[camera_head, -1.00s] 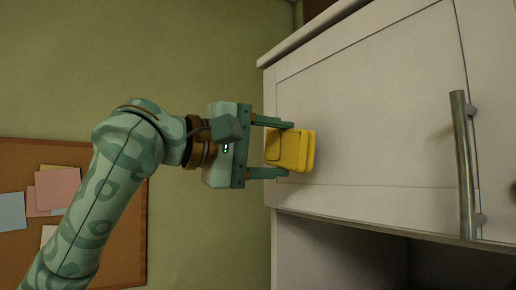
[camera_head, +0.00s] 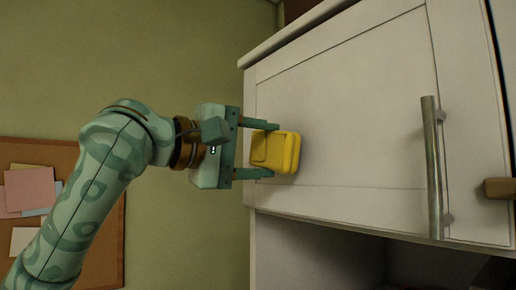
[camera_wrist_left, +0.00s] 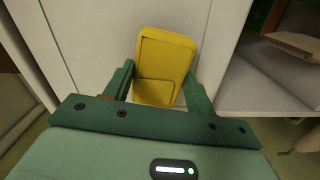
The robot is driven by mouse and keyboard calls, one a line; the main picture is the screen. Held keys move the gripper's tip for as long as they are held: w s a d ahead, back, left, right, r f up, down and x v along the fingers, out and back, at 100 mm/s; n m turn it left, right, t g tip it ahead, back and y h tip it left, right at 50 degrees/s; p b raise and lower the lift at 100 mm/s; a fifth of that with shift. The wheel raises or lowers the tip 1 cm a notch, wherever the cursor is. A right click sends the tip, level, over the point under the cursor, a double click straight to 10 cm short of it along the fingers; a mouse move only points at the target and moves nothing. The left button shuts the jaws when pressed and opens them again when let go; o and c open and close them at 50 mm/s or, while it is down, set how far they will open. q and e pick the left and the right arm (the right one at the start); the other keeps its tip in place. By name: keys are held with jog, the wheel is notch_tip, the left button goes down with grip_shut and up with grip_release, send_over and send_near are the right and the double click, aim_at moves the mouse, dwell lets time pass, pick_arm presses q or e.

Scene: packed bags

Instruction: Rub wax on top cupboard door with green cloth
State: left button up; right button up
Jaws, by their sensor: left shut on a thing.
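The top cupboard door (camera_head: 365,95) is a pale panel with a vertical metal bar handle (camera_head: 433,165) near its right side, and it looks closed. My left gripper (camera_head: 270,150) is shut on a yellow, block-like thing with rounded edges (camera_head: 287,152), in front of the lower left part of the door. The yellow thing also shows between the fingers in the left wrist view (camera_wrist_left: 165,62). Whether it touches the door is unclear. No green cloth shows, and my right gripper is out of view.
An open shelf space (camera_head: 315,250) lies under the door. A brown thing (camera_head: 500,187) pokes in at the right edge. A cork board (camera_head: 105,235) with paper notes hangs on the green wall at left. The door's middle is clear.

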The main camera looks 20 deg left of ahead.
pick_arm(q)
jog(key=shift+w+d+p, duration=0.3)
jog(key=shift+w+d, duration=0.15)
jog(key=shift+w, duration=0.1)
